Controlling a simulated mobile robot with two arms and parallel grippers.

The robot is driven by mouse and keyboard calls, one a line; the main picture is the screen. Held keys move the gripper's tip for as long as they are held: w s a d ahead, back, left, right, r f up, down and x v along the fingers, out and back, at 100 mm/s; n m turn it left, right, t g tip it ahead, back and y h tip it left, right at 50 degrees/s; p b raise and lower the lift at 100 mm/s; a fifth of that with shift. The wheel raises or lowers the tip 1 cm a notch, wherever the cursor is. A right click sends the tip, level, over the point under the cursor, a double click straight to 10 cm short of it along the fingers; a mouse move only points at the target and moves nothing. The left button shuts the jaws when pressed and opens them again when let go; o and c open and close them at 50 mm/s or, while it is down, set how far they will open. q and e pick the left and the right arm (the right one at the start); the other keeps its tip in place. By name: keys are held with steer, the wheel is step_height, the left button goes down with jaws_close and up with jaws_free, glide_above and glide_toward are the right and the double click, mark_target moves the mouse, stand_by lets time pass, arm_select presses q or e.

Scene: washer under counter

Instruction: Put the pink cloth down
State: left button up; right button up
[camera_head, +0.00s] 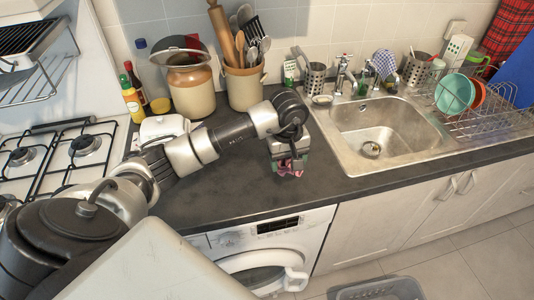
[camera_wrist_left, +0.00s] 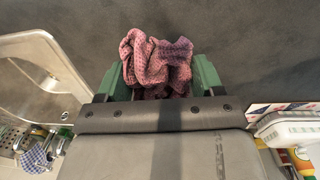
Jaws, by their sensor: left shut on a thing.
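The pink cloth (camera_wrist_left: 155,62) is bunched up between the green fingers of my left gripper (camera_wrist_left: 158,80) in the left wrist view. In the head view my left gripper (camera_head: 288,165) points down over the dark counter (camera_head: 230,200), and a bit of the pink cloth (camera_head: 290,169) shows at its fingertips. The gripper is shut on the cloth. Whether the cloth touches the counter I cannot tell. My right gripper is not in view.
The metal sink (camera_head: 385,130) lies to the right of the gripper. A utensil pot (camera_head: 243,85) and a lidded jar (camera_head: 190,90) stand behind. A grey basket (camera_head: 378,290) is on the floor.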

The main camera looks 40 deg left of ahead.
arm_select(q)
steer(key=a+f, duration=0.1)
steer(key=w+a+f+p, duration=0.1)
steer(key=a, duration=0.1)
steer(key=a+f, duration=0.1)
steer(key=a, duration=0.1)
steer(key=shift+w+a+f, duration=0.1)
steer(key=shift+w+a, duration=0.05)
step_height(320, 180, down, 4)
steer(key=shift+r+p, duration=0.1)
steer(key=shift+p, duration=0.9)
steer(key=shift+f, duration=0.2)
steer(key=shift+f+b, duration=0.2)
steer(key=shift+b, duration=0.15)
steer(key=o, duration=0.9)
steer(key=shift+r, duration=0.1)
